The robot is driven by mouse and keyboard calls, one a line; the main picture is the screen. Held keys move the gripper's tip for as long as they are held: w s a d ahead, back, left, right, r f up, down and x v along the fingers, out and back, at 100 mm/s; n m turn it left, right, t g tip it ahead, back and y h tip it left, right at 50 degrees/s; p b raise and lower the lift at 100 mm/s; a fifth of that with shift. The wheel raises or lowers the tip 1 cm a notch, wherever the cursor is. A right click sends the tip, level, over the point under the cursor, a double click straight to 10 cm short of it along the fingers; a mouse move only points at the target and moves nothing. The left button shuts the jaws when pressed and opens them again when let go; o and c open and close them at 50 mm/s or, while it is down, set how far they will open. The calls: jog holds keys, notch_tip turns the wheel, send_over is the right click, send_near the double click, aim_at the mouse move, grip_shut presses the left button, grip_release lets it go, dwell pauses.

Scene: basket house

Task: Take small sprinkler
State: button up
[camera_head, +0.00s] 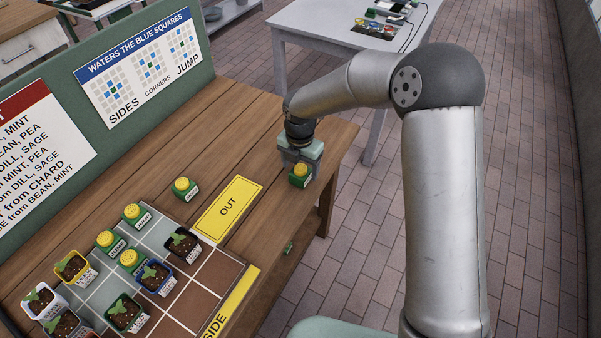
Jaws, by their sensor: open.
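My gripper (299,158) is open, low over the right end of the wooden table. A small green sprinkler block (299,180) with a yellow round top stands right at it, on the near side. The fingers are partly hidden, and I cannot tell whether the block is between them. Similar yellow-topped sprinklers stand farther left: one by the OUT sign (185,190), one at the grid's upper edge (137,216), and two more on the grid (110,242) (131,260). Their labels are too small to read surely.
Several potted seedlings, such as a black pot (183,246), stand on the tiled grid (196,305). A yellow OUT sign (228,208) lies beside it. A green board (145,128) with posters rises behind. Bare wood (225,130) lies between board and gripper.

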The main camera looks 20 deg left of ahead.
aim_at(301, 168)
notch_tip(301, 168, down, 3)
jog(key=shift+f, duration=0.15)
jog(key=shift+c, duration=0.3)
jog(key=c, duration=1.1)
jog(key=shift+w, duration=0.1)
